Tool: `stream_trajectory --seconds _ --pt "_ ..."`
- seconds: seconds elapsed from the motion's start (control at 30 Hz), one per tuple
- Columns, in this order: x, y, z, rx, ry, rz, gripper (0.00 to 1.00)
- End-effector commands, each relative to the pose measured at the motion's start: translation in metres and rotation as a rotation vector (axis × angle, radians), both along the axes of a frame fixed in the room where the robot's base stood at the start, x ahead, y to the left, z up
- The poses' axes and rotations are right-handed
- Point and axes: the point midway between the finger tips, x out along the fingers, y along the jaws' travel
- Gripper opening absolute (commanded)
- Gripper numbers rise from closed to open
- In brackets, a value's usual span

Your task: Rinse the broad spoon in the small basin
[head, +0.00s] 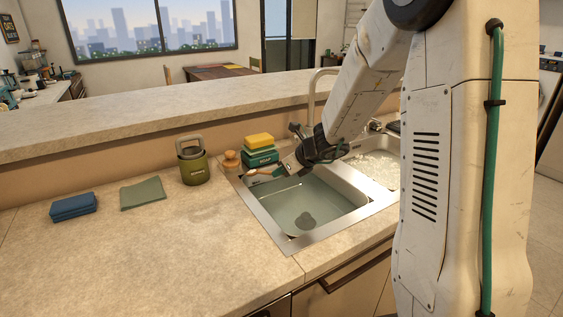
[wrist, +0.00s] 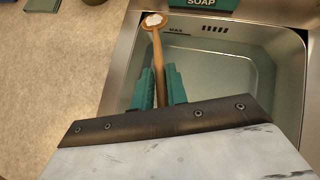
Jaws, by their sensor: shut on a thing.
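My gripper (head: 277,171) is above the back left corner of the left basin (head: 338,197). In the wrist view its green fingers (wrist: 159,90) are shut on the handle of a wooden spoon (wrist: 157,55). The spoon's broad head points away from my gripper, over the sink's back rim, with something white on it. In the head view the spoon (head: 253,172) is small and partly hidden by the gripper. The left basin holds clear water over a dark drain. The right basin (head: 378,166) holds whitish foam and is partly hidden by my arm.
A green soap box (head: 260,158) with a yellow sponge (head: 259,141) and a wooden-handled brush (head: 231,160) stand behind the basin. A green canister (head: 193,165), a green cloth (head: 142,193) and a blue cloth (head: 73,207) are left. The tap (head: 313,95) rises behind. The front left counter is clear.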

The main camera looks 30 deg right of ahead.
Motion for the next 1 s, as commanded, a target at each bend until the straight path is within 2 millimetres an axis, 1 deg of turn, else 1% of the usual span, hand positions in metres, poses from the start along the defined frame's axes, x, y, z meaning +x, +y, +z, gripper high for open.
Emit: stream_trajectory --seconds 0.03,0.6,1.0 --pt "0.000 0.000 -0.007 0.002 0.003 -0.002 0.00" --pt "-0.001 -0.002 -0.070 0.001 0.004 -0.003 0.00" --pt "-0.001 -0.002 -0.111 0.001 0.003 -0.003 0.00"
